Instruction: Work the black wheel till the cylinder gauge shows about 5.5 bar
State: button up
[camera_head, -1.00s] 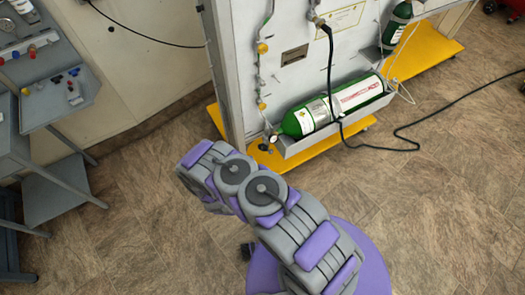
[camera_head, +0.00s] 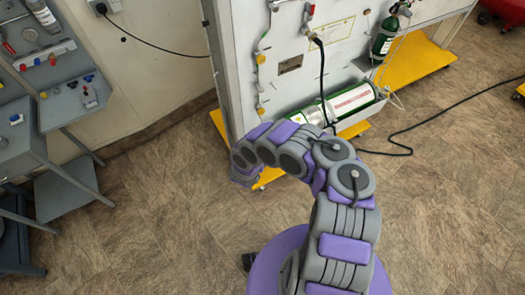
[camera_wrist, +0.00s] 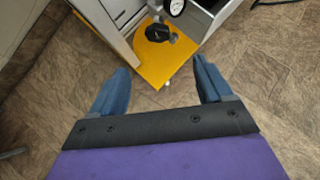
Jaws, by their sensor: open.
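In the wrist view a small black wheel (camera_wrist: 158,32) shows above the yellow base plate (camera_wrist: 165,65), beyond my fingertips. Next to it is a round white-faced gauge (camera_wrist: 175,6), cut by the top edge; its reading is too small to tell. My gripper (camera_wrist: 161,67) is open and empty, its two blue fingers spread below the wheel and apart from it. In the head view the green and white cylinder (camera_head: 352,101) lies in its tray at the panel's foot. My arm hides the cylinder's left end, the wheel and the gauge there.
The upright white panel (camera_head: 290,35) stands on yellow base plates. A second green cylinder (camera_head: 384,38) hangs at its right. A black cable (camera_head: 400,150) lies on the floor. Grey shelves (camera_head: 70,105) with small parts stand left. The brown floor between is clear.

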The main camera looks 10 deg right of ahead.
jog(key=shift+w+d+f+m+b, duration=0.45)
jog(key=shift+w+d+f+b, duration=0.3)
jog(key=shift+w+f+b, duration=1.1)
jog(key=shift+w+d+f+m+b, duration=0.4)
jog(key=shift+w+d+f+b, duration=0.35)
jog(key=shift+w+f+b, duration=1.1)
jog(key=shift+w+d+f+m+b, duration=0.45)
jog(key=shift+w+d+f+b, duration=0.3)
jog(key=shift+w+f+b, duration=1.1)
jog(key=shift+d+r+b, duration=0.1)
jog(key=shift+d+b, duration=0.05)
jog(key=shift+b, duration=0.35)
